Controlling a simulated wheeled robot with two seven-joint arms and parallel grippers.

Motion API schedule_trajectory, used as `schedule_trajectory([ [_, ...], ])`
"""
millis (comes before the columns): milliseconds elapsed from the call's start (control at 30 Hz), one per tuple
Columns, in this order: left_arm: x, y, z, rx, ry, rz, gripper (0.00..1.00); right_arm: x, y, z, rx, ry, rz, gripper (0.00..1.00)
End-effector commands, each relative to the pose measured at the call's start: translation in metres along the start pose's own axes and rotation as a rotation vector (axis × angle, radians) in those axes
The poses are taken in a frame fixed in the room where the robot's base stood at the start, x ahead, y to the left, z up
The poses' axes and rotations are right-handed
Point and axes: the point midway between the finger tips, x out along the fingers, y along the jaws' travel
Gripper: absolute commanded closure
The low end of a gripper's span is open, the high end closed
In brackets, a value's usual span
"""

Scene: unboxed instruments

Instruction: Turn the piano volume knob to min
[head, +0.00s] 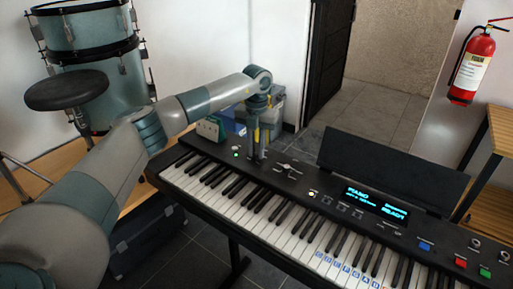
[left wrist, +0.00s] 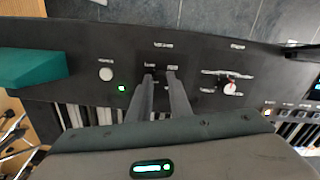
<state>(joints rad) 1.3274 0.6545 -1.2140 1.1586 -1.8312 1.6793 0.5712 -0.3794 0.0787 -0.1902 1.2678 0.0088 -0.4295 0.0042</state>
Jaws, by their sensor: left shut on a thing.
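The black piano keyboard (head: 325,180) runs diagonally across the head view, and its control panel (left wrist: 205,55) fills much of the left wrist view. My left gripper (head: 257,157) reaches down to the panel near the piano's far left end. In the left wrist view its two fingers (left wrist: 161,75) are close together, just below a small printed label. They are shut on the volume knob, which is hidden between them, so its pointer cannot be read. My right gripper is not in view.
A white round button (left wrist: 107,74) and a green light (left wrist: 122,88) lie left of the fingers. A white control with a red mark (left wrist: 230,88) lies right. The display (head: 377,204) is lit. A black music stand (head: 390,170) rises behind the panel.

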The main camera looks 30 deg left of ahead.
Motion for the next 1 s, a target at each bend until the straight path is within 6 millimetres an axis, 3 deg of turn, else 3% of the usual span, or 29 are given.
schedule_trajectory([
  [300, -0.002, 0.0, 0.001, -0.29, -0.002, 0.0, 1.0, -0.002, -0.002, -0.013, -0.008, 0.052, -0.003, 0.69],
  [500, -0.002, 0.0, 0.001, -0.432, -0.002, 0.0, 1.0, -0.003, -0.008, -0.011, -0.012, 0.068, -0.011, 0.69],
  [1000, -0.001, 0.0, 0.001, -0.549, -0.003, -0.001, 1.0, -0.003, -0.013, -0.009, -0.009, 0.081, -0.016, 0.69],
])
